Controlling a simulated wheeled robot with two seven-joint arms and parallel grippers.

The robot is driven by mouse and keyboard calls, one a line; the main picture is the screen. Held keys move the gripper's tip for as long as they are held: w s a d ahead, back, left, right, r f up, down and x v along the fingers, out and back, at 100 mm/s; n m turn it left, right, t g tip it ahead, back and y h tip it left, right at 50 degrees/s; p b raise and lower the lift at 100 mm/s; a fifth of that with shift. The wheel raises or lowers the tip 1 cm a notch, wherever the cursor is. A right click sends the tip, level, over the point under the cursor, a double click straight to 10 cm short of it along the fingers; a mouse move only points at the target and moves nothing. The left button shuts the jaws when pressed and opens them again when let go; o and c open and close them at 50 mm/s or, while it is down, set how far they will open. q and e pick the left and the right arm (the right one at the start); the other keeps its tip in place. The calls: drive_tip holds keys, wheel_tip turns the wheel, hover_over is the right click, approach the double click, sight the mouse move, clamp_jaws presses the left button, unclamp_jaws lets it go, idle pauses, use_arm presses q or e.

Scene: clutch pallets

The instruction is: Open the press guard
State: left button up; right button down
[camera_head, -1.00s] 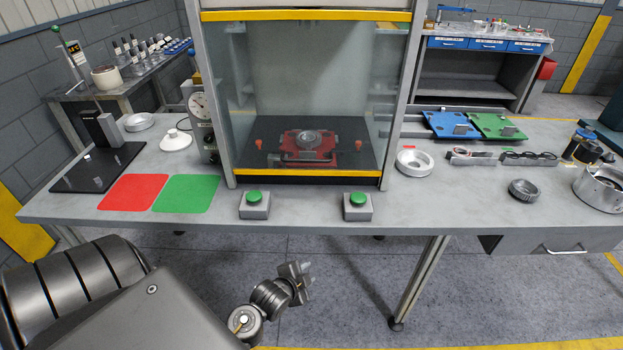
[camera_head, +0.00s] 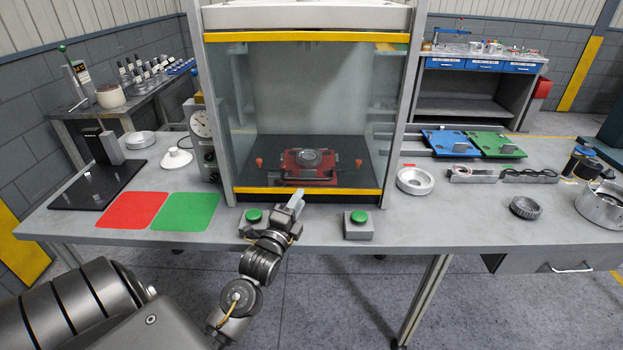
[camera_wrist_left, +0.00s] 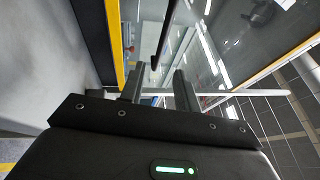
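The press guard (camera_head: 300,110) is a clear pane with a yellow strip (camera_head: 260,190) along its lower edge. It is down, covering the front of the press. Behind it a red fixture (camera_head: 312,168) holds a round metal part. My left gripper (camera_head: 297,198) is in front of the lower strip, just right of the left green button; contact cannot be told. In the left wrist view its two fingers (camera_wrist_left: 159,72) stand apart with nothing clearly held between them. Yellow edging (camera_wrist_left: 115,40) and glass show beyond the fingers. My right gripper is out of view.
Two green buttons on grey boxes, left (camera_head: 253,216) and right (camera_head: 359,217), stand before the press. Red (camera_head: 133,210) and green (camera_head: 186,211) mats lie left. A metal ring (camera_head: 415,181) and blue (camera_head: 450,143) and green (camera_head: 495,145) pallets are right.

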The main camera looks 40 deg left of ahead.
sight(311, 180)
use_arm(q)
drive_tip(key=p+x, duration=0.2)
drive_tip(key=x, duration=0.7)
drive_tip(key=shift+w+a, duration=0.1)
drive_tip(key=shift+w, duration=0.15)
clamp_jaws()
